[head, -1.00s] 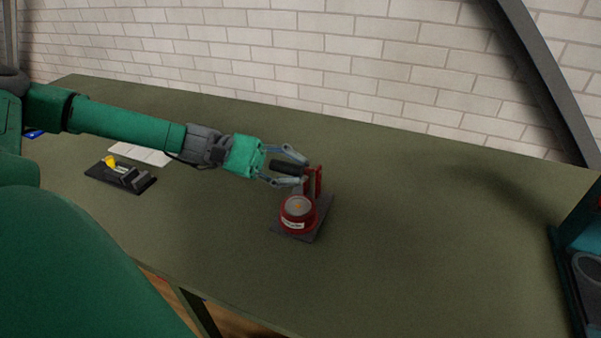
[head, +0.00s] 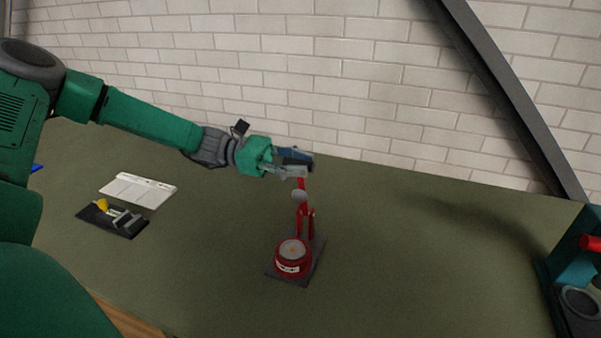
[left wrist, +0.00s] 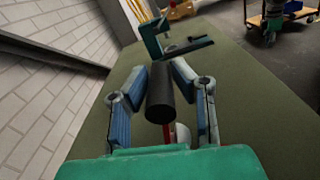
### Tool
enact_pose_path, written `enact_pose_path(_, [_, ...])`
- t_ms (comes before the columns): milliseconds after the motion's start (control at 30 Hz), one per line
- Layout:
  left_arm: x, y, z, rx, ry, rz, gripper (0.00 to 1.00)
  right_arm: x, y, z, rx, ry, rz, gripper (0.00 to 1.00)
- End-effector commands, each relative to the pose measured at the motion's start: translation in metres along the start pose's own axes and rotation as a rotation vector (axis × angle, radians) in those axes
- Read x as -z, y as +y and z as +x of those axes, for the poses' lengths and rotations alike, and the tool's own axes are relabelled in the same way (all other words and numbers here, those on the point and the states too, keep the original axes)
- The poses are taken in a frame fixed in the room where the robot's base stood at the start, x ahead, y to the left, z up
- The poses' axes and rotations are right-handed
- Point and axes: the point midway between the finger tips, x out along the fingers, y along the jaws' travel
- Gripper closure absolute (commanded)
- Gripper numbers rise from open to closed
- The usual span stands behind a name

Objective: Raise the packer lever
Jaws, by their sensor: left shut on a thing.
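The packer has a red round cup (head: 292,257) on a dark base plate (head: 318,248). Its red lever (head: 301,188) stands nearly upright behind the cup, with a grey round pad (head: 299,196) on it. My left gripper (head: 300,162) is at the top of the lever, shut on its dark handle. In the left wrist view the black handle (left wrist: 160,100) lies between the two fingers of my left gripper (left wrist: 160,72). Part of the red lever (left wrist: 167,132) shows below it. My right gripper is in neither view.
A dark tray (head: 112,221) with a yellow piece and a white sheet (head: 138,189) lie at the left on the green table (head: 420,270). A teal stand (head: 570,270) is at the right edge. A brick wall (head: 350,80) is behind. The table between is clear.

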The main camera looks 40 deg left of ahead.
Motion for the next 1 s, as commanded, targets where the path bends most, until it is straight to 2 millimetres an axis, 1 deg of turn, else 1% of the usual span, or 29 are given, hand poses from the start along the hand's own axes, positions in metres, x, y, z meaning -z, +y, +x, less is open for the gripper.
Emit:
enact_pose_path(33, [0.0053,0.0030,-0.0027,-0.009,0.011,-0.002,1.00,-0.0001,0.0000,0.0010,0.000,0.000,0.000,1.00])
enact_pose_path(500, [0.0042,0.0049,0.0003,-0.006,0.015,0.000,1.00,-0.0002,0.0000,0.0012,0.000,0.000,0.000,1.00])
enact_pose_path(533, [0.0042,0.0048,0.0004,-0.006,0.015,0.000,0.76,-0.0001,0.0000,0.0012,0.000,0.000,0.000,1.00])
enact_pose_path(567, [0.0042,0.0047,0.0005,-0.006,0.015,0.000,0.66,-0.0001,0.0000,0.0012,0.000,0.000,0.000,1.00])
enact_pose_path(600, [0.0037,0.0045,0.0008,-0.005,0.014,0.000,0.60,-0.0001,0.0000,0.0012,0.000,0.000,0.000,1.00])
enact_pose_path(900, [-0.0005,0.0028,0.0027,-0.001,0.008,0.004,0.60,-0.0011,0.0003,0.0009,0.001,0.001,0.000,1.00])
enact_pose_path(1000, [-0.0016,0.0031,-0.0018,-0.002,0.009,0.007,0.60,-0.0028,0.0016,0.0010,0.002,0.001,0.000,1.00])
